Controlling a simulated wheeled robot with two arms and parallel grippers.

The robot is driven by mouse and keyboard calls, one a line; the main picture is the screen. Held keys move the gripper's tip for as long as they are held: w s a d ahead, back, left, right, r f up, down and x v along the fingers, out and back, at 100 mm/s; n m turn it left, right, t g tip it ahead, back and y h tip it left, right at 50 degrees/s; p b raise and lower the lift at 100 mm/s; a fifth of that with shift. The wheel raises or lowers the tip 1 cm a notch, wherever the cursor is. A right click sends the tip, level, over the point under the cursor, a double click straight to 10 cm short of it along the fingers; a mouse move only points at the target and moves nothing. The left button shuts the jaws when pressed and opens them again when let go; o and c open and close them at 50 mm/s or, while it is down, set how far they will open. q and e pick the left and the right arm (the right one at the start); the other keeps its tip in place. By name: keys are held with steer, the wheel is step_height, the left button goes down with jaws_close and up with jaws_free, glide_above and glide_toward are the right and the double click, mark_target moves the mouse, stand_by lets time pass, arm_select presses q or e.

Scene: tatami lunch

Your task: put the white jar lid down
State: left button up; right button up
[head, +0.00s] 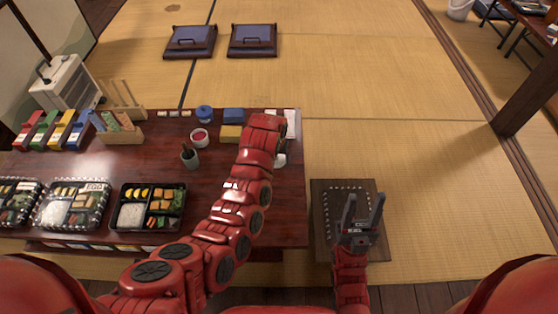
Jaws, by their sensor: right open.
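A small white piece (281,159) shows at the right end of the dark red table, just beside my left wrist. It may be the white jar lid, but it is mostly hidden and I cannot tell whether it is held or resting. My left arm reaches across the table, and its wrist covers its fingers. An open jar (199,138) with red contents stands on the table left of that arm. My right gripper (362,212) is open and empty, with fingers pointing up in the picture, over a dark mat right of the table.
Bento boxes (149,207) line the table's (215,182) front. A dark green cup (190,156), a blue jar (205,114) and blue and yellow blocks (232,133) stand near the left arm.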

mark_target(278, 155)
arm_select(q)
steer(key=shift+w+d+f, duration=0.15)
steer(key=shift+w+d, duration=0.3)
steer(key=shift+w, duration=0.4)
step_height(278, 155, down, 4)
steer(key=shift+r+b, duration=0.15)
steer(key=shift+b, duration=1)
steer(key=shift+r, duration=0.1)
steer(key=o, duration=1.1)
steer(key=shift+o, duration=0.2)
